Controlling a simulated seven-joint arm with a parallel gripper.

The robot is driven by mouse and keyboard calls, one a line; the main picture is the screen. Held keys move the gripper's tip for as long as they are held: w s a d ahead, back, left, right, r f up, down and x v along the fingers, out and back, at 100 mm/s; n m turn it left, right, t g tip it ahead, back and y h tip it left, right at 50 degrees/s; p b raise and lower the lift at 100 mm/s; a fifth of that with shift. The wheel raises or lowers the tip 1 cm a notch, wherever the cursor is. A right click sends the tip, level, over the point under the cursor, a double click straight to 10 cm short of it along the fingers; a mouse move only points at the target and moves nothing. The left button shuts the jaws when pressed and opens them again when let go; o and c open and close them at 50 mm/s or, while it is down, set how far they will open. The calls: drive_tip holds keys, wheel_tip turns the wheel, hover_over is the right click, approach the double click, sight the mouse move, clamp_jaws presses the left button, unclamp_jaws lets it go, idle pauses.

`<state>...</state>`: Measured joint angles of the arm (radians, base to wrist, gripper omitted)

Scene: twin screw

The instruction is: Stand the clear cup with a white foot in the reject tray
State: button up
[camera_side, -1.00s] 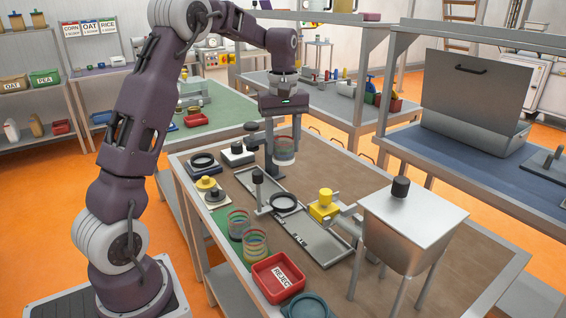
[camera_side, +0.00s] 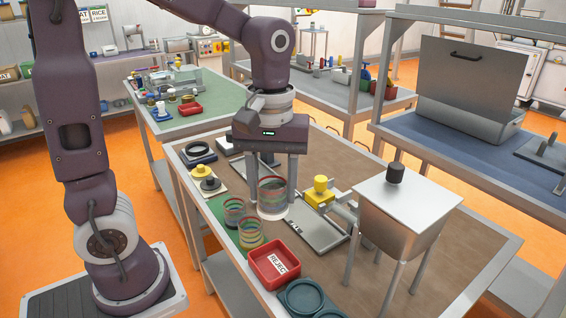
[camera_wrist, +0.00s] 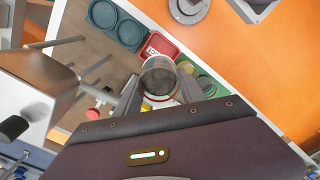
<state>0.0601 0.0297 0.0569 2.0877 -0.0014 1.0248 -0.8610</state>
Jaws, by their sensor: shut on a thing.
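My gripper (camera_side: 278,179) is shut on the clear cup with a white foot (camera_side: 272,198), which shows coloured bands and a pale base. The cup hangs upright above the bench, behind the reject tray in the side view. The wrist view shows the cup (camera_wrist: 159,78) between my two fingers (camera_wrist: 164,92). The red reject tray (camera_side: 290,284) has a label on it and looks empty in the side view. In the wrist view the tray (camera_wrist: 158,40) lies just beyond the cup, partly hidden by it.
Two banded clear cups (camera_side: 250,233) stand on a green mat left of the held cup. A teal two-ring holder (camera_side: 304,297) sits beside the tray. A steel hopper (camera_side: 400,222) on legs stands to the right, with a yellow-knobbed device (camera_side: 320,195) nearby.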

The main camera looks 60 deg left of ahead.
wheel_tip(320, 180, down, 12)
drive_tip(key=shift+s+r, duration=0.1)
idle(0.5)
drive_tip(key=shift+f, duration=0.35)
idle(1.0)
drive_tip(key=shift+f, duration=1.25)
drive_tip(key=shift+s+f, duration=0.2)
drive_tip(key=shift+f, duration=0.2)
